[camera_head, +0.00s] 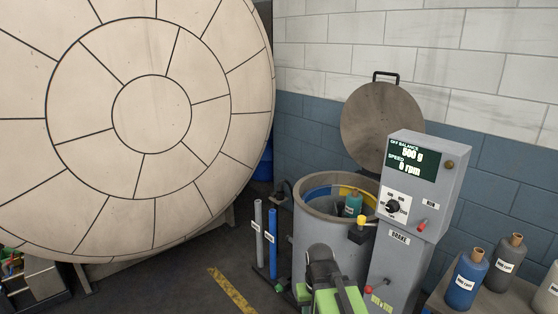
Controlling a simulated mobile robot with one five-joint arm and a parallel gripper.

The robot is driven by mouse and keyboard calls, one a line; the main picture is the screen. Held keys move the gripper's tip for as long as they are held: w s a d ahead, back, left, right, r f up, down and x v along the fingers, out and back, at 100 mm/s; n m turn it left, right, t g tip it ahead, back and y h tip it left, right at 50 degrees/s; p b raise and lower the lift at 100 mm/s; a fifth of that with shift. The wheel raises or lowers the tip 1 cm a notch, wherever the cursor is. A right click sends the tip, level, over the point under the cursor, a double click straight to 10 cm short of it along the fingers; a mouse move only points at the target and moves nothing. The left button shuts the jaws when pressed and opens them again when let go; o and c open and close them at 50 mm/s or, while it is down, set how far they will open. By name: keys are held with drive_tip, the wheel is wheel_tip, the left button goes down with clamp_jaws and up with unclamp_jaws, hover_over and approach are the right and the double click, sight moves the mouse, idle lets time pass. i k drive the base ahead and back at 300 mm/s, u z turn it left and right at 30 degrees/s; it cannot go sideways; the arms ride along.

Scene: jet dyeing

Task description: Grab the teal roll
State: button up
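The teal roll (353,204) stands inside the open grey drum (310,205), near the drum's right inner side. Only its upper part shows above the rim; the rest is hidden by the drum wall. My green and dark arm comes up from the bottom centre, in front of the drum. My gripper (321,253) is at its dark far end, below the rim and apart from the teal roll in the picture.
The round lid (382,125) stands raised behind the drum. White and blue tubes (271,238) stand left.

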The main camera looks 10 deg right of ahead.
sight(354, 200)
drive_tip(key=z, duration=0.25)
drive_tip(key=k, duration=0.35)
drive_tip(key=u, duration=1.2)
drive_tip(key=i, duration=2)
drive_tip(key=z, duration=0.25)
drive_tip(key=i, duration=1.65)
drive_tip(key=z, duration=1.1)
drive_tip(key=i, duration=0.2)
drive_tip(key=z, duration=0.1)
drive_tip(key=k, duration=0.8)
drive_tip(key=z, duration=0.15)
drive_tip(key=i, duration=0.9)
drive_tip(key=u, duration=0.05)
